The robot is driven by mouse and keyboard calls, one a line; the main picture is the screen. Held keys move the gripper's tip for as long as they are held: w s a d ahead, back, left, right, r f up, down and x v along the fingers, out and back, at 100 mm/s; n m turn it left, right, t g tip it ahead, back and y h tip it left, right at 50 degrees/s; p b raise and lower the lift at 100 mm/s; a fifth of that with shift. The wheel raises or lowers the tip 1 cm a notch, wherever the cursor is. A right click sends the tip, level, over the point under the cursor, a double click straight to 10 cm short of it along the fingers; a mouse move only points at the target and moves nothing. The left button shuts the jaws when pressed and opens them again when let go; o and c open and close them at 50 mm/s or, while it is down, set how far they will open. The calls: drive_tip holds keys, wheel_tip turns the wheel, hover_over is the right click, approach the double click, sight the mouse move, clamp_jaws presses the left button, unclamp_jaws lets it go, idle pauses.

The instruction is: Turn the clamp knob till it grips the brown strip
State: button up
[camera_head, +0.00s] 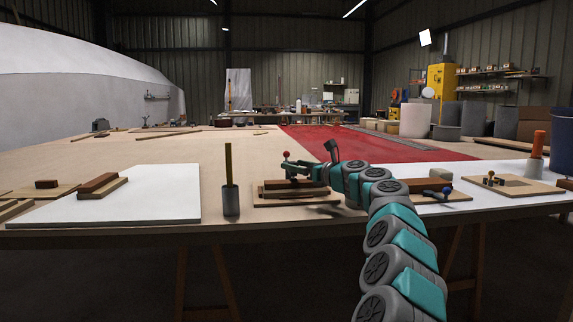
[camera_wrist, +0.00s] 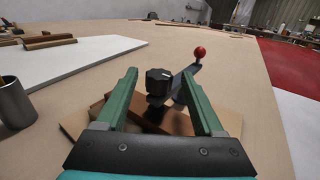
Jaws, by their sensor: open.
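The clamp's black knob (camera_wrist: 158,82) stands upright in the wrist view, with a grey arm and a red-tipped lever (camera_wrist: 199,52) behind it to the right. My gripper (camera_wrist: 160,76) is open, with one green finger on each side of the knob in the picture. I cannot tell whether either finger touches it. The brown strip (camera_wrist: 176,121) lies below the clamp, partly hidden by my gripper. In the head view the strip (camera_head: 293,184) lies on a wooden board, and the red ball (camera_head: 287,154) shows above it. My gripper (camera_head: 306,170) reaches there from the right.
A grey cup (camera_head: 231,201) holding an upright stick stands left of the clamp's board (camera_head: 268,203). A white board (camera_head: 150,208) with wooden blocks lies farther left. The bench behind the clamp is mostly clear.

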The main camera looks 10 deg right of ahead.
drive_tip(key=shift+x, duration=1.6)
drive_tip(key=shift+w+a, duration=0.35)
drive_tip(key=shift+w, duration=0.05)
drive_tip(key=shift+c, duration=0.2)
clamp_jaws()
